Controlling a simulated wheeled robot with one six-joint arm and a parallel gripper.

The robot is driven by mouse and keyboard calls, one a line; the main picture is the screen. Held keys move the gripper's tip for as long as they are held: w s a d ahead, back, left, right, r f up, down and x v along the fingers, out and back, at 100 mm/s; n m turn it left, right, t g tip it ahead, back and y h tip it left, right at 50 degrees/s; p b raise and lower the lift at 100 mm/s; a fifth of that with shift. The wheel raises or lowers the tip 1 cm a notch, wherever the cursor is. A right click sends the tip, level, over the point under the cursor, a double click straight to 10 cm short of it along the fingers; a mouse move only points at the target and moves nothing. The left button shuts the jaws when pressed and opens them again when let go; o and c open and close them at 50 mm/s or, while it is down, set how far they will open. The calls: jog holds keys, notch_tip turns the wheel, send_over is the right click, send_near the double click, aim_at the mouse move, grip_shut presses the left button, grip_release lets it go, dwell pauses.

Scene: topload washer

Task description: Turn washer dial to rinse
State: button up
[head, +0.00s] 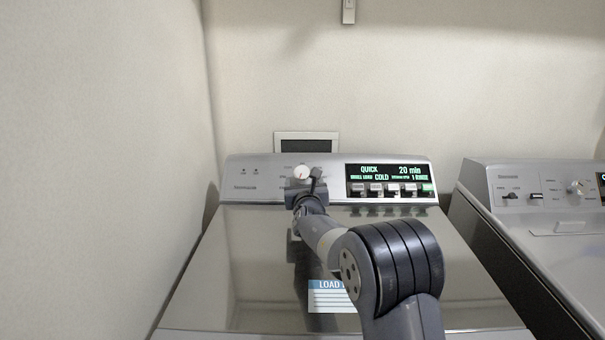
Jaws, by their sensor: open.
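The washer dial (301,173) is a round white knob on the washer's sloped rear control panel (262,172). A small reddish mark shows on its face. My gripper (304,185) is open at the panel, right at the dial, with a dark finger at the dial's lower right. I cannot tell whether the fingers touch the dial. The lower part of the dial and the labels below it are hidden by my gripper. The washer's display (388,173) reads QUICK, COLD and 20 min in green.
Several buttons (375,189) sit under the display, right of my gripper. The washer's flat lid (235,270) is closed below my arm and bears a LOAD label (325,300). A second machine (540,195) stands at the right across a narrow gap. Walls rise at the left and back.

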aim_at(300, 174)
jog(key=shift+w+a+p, duration=0.15)
jog(key=shift+w+p, duration=0.3)
jog(key=shift+w, duration=0.95)
jog(key=shift+w+a+p, duration=0.15)
jog(key=shift+w+p, duration=0.3)
jog(key=shift+w, duration=0.9)
jog(key=shift+c, duration=0.5)
jog(key=c, duration=0.9)
jog(key=shift+o, duration=0.2)
jog(key=shift+r+m+h+p, duration=0.15)
jog(key=shift+m+h+p, duration=0.45)
jog(key=shift+p, duration=0.2)
jog(key=m+h+p, duration=0.2)
jog(key=m+p, duration=0.1)
jog(key=shift+a, duration=0.2)
jog(key=shift+a+m+g+h+p, duration=0.1)
jog(key=shift+m+g+h+p, duration=0.45)
jog(key=shift+m+h+p, duration=0.75)
jog(key=shift+a+m+g+h+p, duration=0.1)
jog(key=shift+m+g+h+p, duration=0.6)
jog(key=shift+m+h, duration=1.05)
jog(key=shift+m, duration=0.35)
